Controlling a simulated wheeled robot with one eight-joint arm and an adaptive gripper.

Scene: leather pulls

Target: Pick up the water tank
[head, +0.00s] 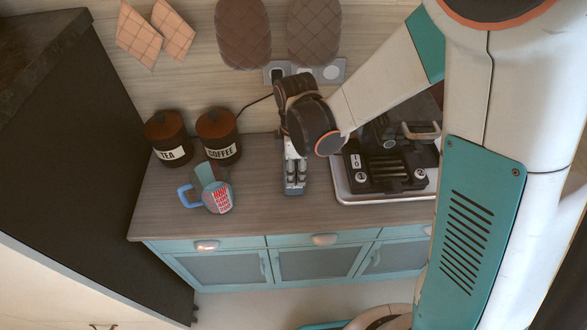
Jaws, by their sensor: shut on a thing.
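My gripper (295,182) points down over the middle of the counter, between the mug and the black appliance. It is shut on a small pale grey-blue thing at its fingertips, mostly hidden by the fingers. This may be the water tank, but it is too small and covered to be sure. I cannot tell whether it touches the counter. No other thing is clearly a water tank.
A blue-handled mug with red lettering (219,198) is left of my gripper. TEA (171,145) and COFFEE (218,140) canisters stand behind it. A black appliance (388,170) sits on a white tray (362,200) to the right. The wooden counter (262,195) is clear between.

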